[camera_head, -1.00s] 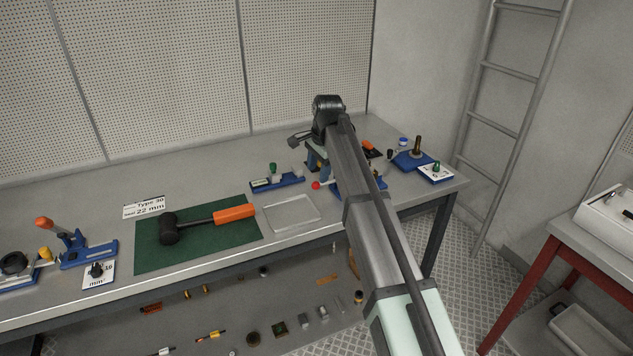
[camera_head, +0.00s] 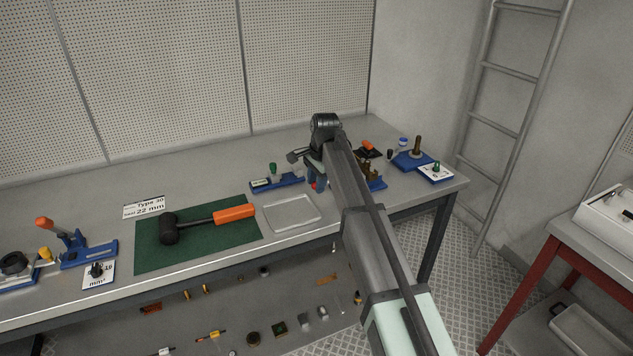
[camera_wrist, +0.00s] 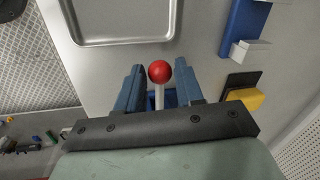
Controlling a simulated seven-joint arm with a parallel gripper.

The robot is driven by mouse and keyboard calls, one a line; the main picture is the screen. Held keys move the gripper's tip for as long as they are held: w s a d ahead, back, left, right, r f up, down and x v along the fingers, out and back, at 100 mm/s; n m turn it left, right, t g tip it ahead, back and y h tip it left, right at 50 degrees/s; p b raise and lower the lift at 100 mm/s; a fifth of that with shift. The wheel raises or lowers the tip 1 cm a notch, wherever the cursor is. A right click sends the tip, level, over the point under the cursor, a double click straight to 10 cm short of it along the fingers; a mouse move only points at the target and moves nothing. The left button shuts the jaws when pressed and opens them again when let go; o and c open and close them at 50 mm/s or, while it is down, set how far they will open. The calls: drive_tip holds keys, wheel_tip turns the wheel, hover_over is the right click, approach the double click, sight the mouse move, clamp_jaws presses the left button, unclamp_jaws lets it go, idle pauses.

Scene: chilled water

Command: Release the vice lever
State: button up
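The vice lever is a pale rod with a red ball knob (camera_wrist: 159,71) in the wrist view. My gripper (camera_wrist: 158,82) is open, with one blue finger on each side of the knob and rod. Gaps show between the knob and both fingers. In the head view a small part of the red knob (camera_head: 313,186) shows just beside my gripper (camera_head: 317,178). The vice body is mostly hidden behind my arm and gripper in both views.
A mallet with an orange handle (camera_head: 234,213) rests on a green mat (camera_head: 190,254). Several small items stand to the right.

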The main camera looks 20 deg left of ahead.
clamp_jaws()
drive_tip(key=shift+r, duration=0.1)
idle(0.3)
drive_tip(key=r+g+y, duration=0.1)
drive_tip(key=w+d+r+g+y, duration=0.1)
drive_tip(key=r+g+y, duration=0.1)
drive_tip(key=shift+w, duration=0.1)
drive_tip(key=shift+w+d+r+m+g+y, duration=0.2)
drive_tip(key=shift+w+d+r+g+y, duration=0.2)
drive_tip(key=shift+g+y, duration=0.25)
drive_tip(key=shift+w+d+r+m+g+y, duration=0.25)
drive_tip(key=shift+r+g+y, duration=0.25)
drive_tip(key=shift+y, duration=0.25)
drive_tip(key=shift+o, duration=1.9)
unclamp_jaws()
drive_tip(key=shift+d, duration=0.1)
